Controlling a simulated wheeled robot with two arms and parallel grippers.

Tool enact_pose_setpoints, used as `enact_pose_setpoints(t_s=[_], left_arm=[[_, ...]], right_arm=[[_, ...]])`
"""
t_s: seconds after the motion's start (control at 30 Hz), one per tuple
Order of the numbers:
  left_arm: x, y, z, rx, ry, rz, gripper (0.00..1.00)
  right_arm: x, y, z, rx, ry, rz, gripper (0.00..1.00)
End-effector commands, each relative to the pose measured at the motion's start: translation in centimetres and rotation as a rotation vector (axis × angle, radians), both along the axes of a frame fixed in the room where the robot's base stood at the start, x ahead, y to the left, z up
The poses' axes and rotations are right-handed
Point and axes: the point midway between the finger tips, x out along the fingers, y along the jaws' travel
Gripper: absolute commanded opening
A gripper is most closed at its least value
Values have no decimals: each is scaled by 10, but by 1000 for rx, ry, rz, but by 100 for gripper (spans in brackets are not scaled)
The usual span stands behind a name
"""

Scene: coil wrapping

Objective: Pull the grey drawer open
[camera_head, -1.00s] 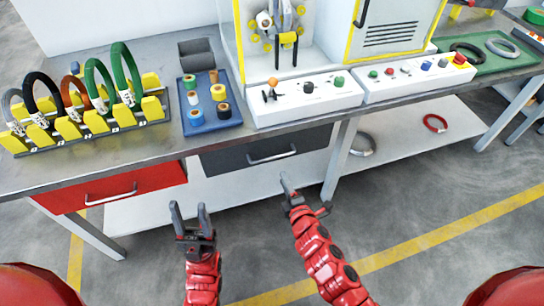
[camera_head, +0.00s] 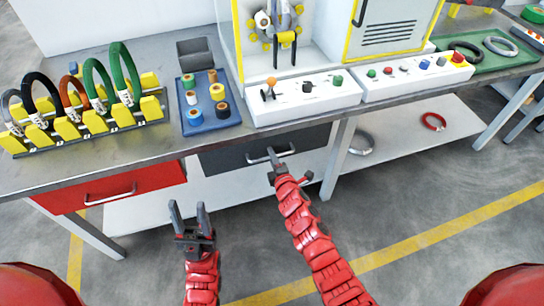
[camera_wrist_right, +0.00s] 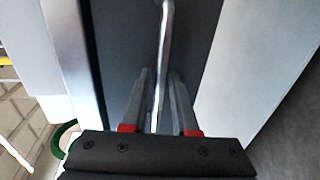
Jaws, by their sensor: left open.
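The grey drawer (camera_head: 225,160) hangs under the bench top, and its front looks closed. Its metal bar handle (camera_head: 255,160) is partly covered by my right gripper (camera_head: 281,152), at the handle's right part. In the right wrist view, the handle (camera_wrist_right: 165,40) runs between the two fingers of my right gripper (camera_wrist_right: 159,88). Narrow gaps show beside the bar, so the fingers look open around it. My left gripper (camera_head: 188,207) is open and empty, low in front of the bench, left of the grey drawer.
A red drawer (camera_head: 70,197) with its own handle is to the left. A bench leg (camera_head: 338,158) stands just right of the grey drawer. A lower shelf (camera_head: 400,150) holds a grey and a red coil. The floor in front is clear.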

Motion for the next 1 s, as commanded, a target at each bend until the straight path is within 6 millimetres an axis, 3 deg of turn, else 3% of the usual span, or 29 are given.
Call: enact_pose_setpoints(t_s=[0.13,0.27,0.3,1.0], left_arm=[[0,0,0,0,0,0,50],[0,0,0,0,0,0,50],[0,0,0,0,0,0,50],[0,0,0,0,0,0,50]], right_arm=[[0,0,0,0,0,0,25],[0,0,0,0,0,0,2],[0,0,0,0,0,0,0],[0,0,0,0,0,-1,0]])
